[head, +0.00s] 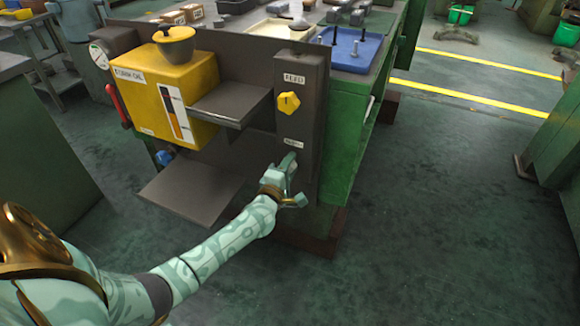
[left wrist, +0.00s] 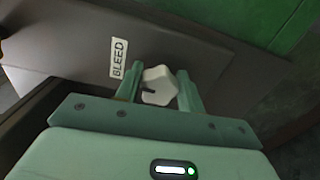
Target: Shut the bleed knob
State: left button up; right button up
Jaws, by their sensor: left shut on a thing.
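In the head view my left gripper (head: 290,180) is at the lower part of the grey panel (head: 300,125), under the small label, and hides the knob. My right gripper is not in view.
A yellow FEED knob (head: 288,103) is above on the same panel. A yellow oil box (head: 165,95) and grey shelves (head: 195,190) are to the left. A blue tray (head: 375,55) lies on top. Open floor (head: 430,220) is on the right.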

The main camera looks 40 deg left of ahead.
pick_arm(q)
jog(key=o, duration=1)
jog(key=shift+c, duration=0.2)
jog(key=shift+s, duration=0.25)
jog(key=p+v, duration=0.5)
jog(key=v, duration=1.1)
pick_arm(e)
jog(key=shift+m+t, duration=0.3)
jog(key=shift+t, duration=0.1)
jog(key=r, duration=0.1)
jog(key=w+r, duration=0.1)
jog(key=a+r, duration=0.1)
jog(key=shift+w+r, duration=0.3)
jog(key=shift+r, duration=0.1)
pick_arm(q)
jog(key=shift+w+d, duration=0.1)
jog(key=shift+d, duration=0.05)
